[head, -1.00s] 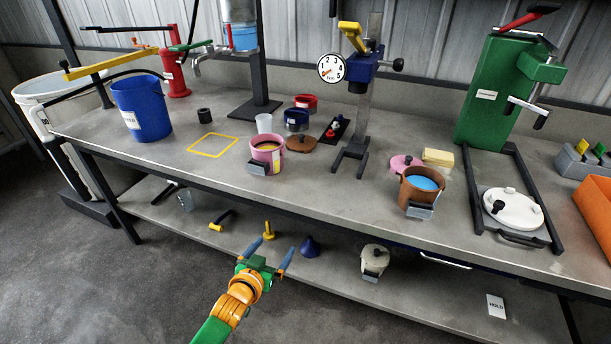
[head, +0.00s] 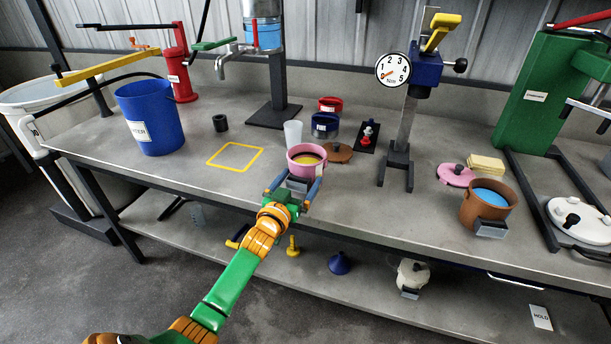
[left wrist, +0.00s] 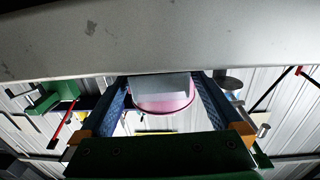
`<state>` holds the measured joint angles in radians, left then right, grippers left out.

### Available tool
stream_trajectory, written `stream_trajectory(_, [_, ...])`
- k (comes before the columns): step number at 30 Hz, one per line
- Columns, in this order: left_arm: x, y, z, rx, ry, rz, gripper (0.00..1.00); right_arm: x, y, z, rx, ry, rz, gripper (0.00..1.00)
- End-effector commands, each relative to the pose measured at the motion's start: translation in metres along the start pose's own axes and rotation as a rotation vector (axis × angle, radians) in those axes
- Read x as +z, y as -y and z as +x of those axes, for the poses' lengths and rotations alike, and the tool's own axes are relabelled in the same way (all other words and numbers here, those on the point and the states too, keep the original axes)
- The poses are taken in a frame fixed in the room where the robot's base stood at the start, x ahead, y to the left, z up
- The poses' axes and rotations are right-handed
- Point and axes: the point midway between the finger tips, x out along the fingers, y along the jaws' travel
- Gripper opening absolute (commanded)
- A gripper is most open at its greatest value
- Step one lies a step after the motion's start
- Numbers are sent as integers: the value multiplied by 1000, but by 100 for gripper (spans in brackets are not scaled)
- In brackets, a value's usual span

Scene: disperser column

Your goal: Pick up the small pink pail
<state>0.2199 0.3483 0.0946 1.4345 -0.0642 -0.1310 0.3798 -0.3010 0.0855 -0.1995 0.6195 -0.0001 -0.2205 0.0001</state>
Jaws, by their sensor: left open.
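The small pink pail (head: 307,168) stands upright near the front edge of the workbench, with yellow-orange contents and a grey block (head: 297,183) on its near side. My left gripper (head: 300,181) is open, its two blue fingers spread on either side of the grey block in front of the pail. In the left wrist view the pail (left wrist: 163,105) and its grey block (left wrist: 160,85) show between the spread fingers, with no visible grip on them. Whether a finger touches the pail I cannot tell. My right gripper is out of view.
The workbench (head: 370,215) edge runs just below the pail. A clear cup (head: 293,133) and a brown lid (head: 338,153) stand close behind it. A yellow square outline (head: 235,156) lies to its left. A brown pot (head: 487,203) stands further right.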

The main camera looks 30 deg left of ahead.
Motion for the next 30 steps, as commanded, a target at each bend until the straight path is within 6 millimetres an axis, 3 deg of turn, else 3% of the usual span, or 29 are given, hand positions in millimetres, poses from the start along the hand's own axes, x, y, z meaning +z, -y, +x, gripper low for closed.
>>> stream_trajectory(2, [0,0,0,0,0,0,100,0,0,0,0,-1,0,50])
stream_trajectory(13, [0,0,-1,0,0,0,3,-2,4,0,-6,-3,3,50])
stream_trajectory(25, [-6,0,0,1,-3,1,0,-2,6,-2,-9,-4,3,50])
stream_trajectory(30, [-36,0,0,2,-8,3,0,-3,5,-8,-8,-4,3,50])
